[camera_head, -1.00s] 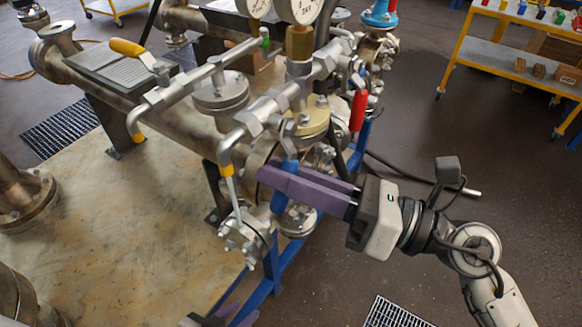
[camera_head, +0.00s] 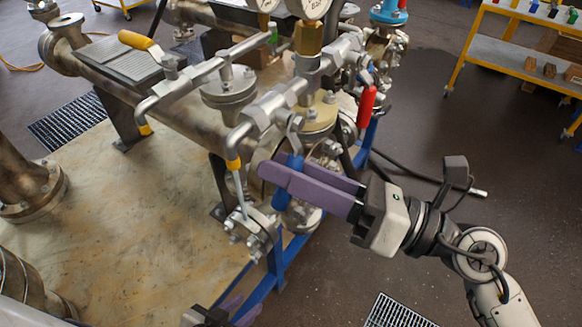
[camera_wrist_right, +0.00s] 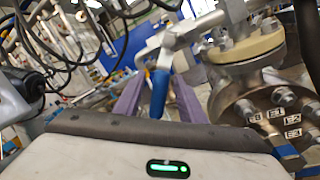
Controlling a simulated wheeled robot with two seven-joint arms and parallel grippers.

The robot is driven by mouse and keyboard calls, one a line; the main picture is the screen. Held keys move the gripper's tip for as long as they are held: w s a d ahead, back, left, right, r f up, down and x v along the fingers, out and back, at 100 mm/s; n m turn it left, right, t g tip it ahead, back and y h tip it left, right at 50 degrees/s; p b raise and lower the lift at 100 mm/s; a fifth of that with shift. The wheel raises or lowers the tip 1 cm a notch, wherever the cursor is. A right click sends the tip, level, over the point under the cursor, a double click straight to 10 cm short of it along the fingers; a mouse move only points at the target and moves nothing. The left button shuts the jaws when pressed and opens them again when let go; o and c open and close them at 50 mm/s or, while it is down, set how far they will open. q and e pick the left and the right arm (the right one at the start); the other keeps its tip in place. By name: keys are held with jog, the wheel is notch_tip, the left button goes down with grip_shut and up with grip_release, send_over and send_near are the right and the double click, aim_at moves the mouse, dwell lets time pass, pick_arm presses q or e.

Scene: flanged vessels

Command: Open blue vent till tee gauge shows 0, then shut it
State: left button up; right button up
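The blue vent handle (camera_head: 294,164) hangs steeply down from the small valve on the front pipe. My right gripper's (camera_head: 312,187) two purple fingers reach it from the right, the near finger crossing in front of it. In the right wrist view the blue handle (camera_wrist_right: 160,92) stands between the fingers (camera_wrist_right: 158,105), with gaps visible, so the gripper is open around it. Two gauges (camera_head: 313,7) (camera_head: 265,4) are cut off by the top edge; no reading can be made out. My left gripper (camera_head: 228,312) is partly visible at the bottom edge; its opening is unclear.
A red handle (camera_head: 367,105) hangs right of the pipework, and a yellow handle (camera_head: 138,41) lies at upper left. A flange with a yellow-banded pipe (camera_head: 233,165) is left of the right fingers. The blue frame (camera_head: 272,276) runs below.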

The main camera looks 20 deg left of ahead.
jog(key=shift+d+f, duration=0.15)
jog(key=shift+d, duration=0.2)
jog(key=r+b+v, duration=0.1)
jog(key=b+v, duration=0.3)
jog(key=v, duration=0.5)
jog(key=shift+d+f, duration=0.3)
jog(key=shift+f, duration=0.05)
